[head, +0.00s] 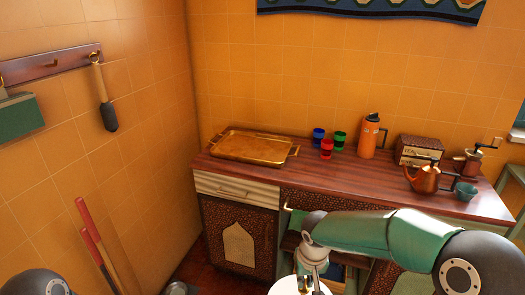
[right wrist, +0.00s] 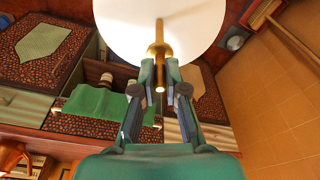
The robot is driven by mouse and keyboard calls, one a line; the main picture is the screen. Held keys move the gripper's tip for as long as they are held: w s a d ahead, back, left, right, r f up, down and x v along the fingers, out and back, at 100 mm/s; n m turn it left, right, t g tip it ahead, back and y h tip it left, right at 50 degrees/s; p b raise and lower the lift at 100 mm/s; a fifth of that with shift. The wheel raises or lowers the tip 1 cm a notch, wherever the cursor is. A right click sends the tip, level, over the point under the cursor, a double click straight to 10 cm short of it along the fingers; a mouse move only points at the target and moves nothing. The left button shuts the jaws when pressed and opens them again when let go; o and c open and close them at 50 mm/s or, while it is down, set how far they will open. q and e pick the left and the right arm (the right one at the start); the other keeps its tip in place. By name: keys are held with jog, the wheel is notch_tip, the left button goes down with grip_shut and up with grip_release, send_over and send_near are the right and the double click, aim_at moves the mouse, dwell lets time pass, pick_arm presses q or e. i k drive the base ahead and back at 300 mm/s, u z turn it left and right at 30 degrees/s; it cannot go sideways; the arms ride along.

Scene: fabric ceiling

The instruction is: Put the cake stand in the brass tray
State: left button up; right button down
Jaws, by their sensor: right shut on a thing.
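The cake stand is a round white plate with a brass stem. My right gripper (head: 305,275) is shut on the stem, above the plate, whose edge (head: 290,287) shows at the bottom of the head view. In the right wrist view the white plate (right wrist: 120,28) lies beyond the fingers (right wrist: 160,80), which close on the brass stem. The brass tray (head: 252,148) is empty and lies on the left end of the wooden counter, with a handle at each side. The right gripper is in front of the counter, lower right of the tray. My left gripper is out of view.
Blue (head: 318,136), red (head: 326,148) and green (head: 339,140) cups stand right of the tray. An orange flask (head: 369,137), a box (head: 417,150), a copper teapot (head: 423,179) and a teal cup (head: 464,191) are farther right. The counter's middle front (head: 335,182) is clear.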

aim_at(258, 149)
jog(key=u, duration=0.4)
jog(key=i, duration=1.05)
jog(key=z, duration=0.4)
